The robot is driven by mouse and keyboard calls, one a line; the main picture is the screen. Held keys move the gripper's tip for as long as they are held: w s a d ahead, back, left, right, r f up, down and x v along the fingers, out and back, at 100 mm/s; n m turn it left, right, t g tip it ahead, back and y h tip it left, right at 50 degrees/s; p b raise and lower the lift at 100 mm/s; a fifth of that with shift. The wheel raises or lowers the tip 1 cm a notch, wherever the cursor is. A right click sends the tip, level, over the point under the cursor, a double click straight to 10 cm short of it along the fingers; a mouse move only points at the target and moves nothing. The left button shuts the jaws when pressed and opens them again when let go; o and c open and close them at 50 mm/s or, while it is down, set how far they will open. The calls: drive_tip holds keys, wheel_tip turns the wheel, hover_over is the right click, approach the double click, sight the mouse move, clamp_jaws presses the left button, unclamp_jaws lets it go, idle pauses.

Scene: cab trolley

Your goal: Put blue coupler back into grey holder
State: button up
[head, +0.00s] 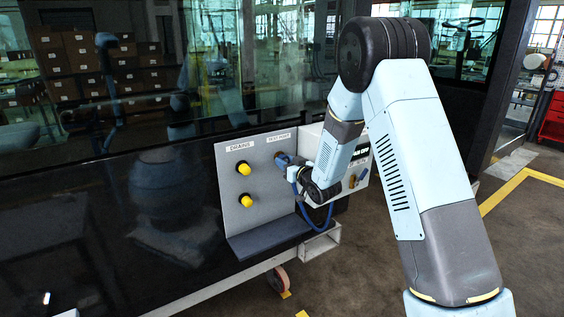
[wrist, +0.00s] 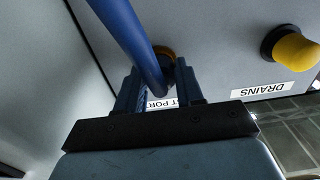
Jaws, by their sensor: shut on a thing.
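My gripper (wrist: 160,86) is shut on the blue coupler at the end of a blue hose (wrist: 128,32). The hose crosses in front of the fingers in the wrist view and hides most of the coupler. A brass-coloured ring (wrist: 164,51) shows just beyond the fingertips, beside the partly covered test port label (wrist: 160,103). In the head view, my gripper (head: 286,161) is close to the panel under its test port label. I cannot tell whether the coupler is joined to the port or apart from it. I cannot clearly pick out the grey holder.
The grey panel (head: 230,185) carries two yellow drain caps (head: 244,169), with a dark ledge (head: 268,238) below. A pale box (head: 359,152) stands right of my gripper. The blue hose loop (head: 318,222) hangs below my wrist. Open floor (head: 378,265) lies right of the trolley.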

clamp_jaws()
drive_tip(key=shift+s, duration=0.1)
drive_tip(key=shift+v, duration=2.85)
